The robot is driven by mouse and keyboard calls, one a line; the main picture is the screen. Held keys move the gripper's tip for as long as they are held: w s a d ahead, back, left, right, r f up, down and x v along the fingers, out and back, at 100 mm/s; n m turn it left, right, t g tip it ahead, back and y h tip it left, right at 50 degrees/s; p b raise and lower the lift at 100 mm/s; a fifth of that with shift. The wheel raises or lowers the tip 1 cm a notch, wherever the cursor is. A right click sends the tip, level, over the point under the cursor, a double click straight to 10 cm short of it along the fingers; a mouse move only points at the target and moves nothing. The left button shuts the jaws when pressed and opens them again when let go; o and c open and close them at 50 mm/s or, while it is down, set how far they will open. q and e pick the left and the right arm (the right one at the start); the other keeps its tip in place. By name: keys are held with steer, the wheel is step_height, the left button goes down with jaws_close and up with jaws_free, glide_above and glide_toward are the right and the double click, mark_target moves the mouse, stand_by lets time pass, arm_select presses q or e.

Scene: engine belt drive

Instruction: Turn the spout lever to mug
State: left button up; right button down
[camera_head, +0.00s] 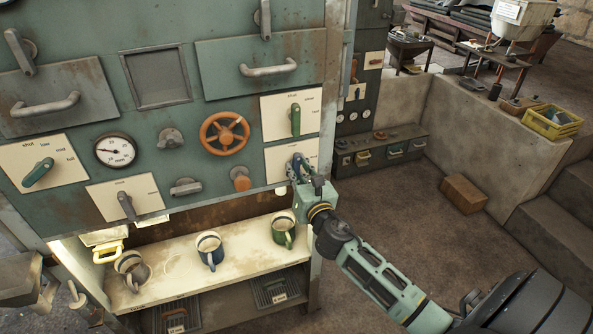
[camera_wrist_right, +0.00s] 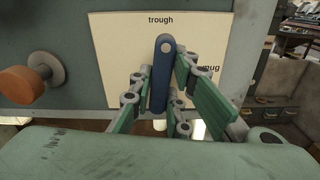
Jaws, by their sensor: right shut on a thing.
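The spout lever (camera_wrist_right: 161,85) is a blue bar in front of a cream plate (camera_wrist_right: 120,40) in the right wrist view. It stands about upright, its rounded upper end below the word "trough"; the word "mug" (camera_wrist_right: 211,68) is to its right, partly covered by a finger. My right gripper (camera_wrist_right: 166,90) has its green fingers on both sides of the lever and is shut on it. In the head view my right gripper (camera_head: 303,172) covers most of the lever. A green mug (camera_head: 283,231) stands on the shelf below. My left gripper is not in view.
An orange knob (camera_head: 241,180) and an orange handwheel (camera_head: 225,133) are left of the plate. A blue mug (camera_head: 209,251) and a grey mug (camera_head: 131,267) stand on the pale shelf (camera_head: 175,285). The floor to the right is mostly clear, with a brown box (camera_head: 465,194).

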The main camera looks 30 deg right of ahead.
steer(key=m, duration=1.3)
steer(key=shift+a+r, duration=0.1)
steer(key=shift+m, duration=1.8)
steer(key=c, duration=1.7)
jaws_free()
steer(key=v, duration=1.2)
steer(key=shift+a+r, duration=0.1)
steer(key=shift+r, duration=0.05)
